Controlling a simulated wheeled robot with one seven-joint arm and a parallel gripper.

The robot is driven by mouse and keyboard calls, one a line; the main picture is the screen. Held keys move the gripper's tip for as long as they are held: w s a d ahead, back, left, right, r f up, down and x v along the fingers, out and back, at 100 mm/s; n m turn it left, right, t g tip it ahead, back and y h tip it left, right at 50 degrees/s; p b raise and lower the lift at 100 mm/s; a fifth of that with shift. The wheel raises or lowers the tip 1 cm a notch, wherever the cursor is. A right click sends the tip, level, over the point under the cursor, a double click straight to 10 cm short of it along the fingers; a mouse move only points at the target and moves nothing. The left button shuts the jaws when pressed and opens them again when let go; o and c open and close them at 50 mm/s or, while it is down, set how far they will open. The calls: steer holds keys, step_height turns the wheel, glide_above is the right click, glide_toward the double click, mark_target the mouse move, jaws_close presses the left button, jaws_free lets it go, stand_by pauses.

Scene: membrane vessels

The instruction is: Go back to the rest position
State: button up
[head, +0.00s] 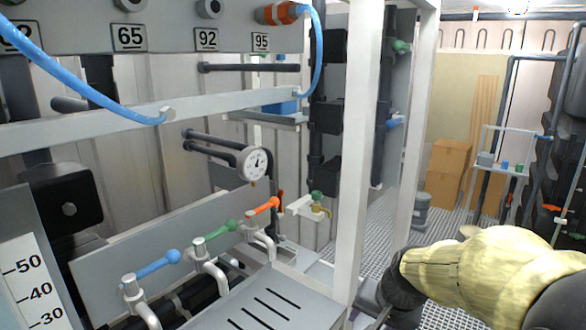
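My arm (480,270), in a yellow cover, reaches in from the lower right corner of the head view. Its dark end (402,288) points down and left, close to the white upright post of the frame. A thin grey part shows below this end at the bottom edge. I cannot make out the fingers or whether they hold anything.
The white post (358,150) stands just left of my arm. Blue (158,262), green (221,230) and orange (262,207) valve handles and a round gauge (254,163) are on the left. Cardboard boxes (445,172) stand farther back on the grating floor.

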steer(key=s+f+n+g+h, duration=0.1)
steer(key=s+f+n, duration=0.4)
steer(key=s+f, duration=0.4)
steer(key=shift+a+g+h, duration=0.2)
steer(key=shift+g+h, duration=0.1)
stand_by(0.4)
stand_by(0.4)
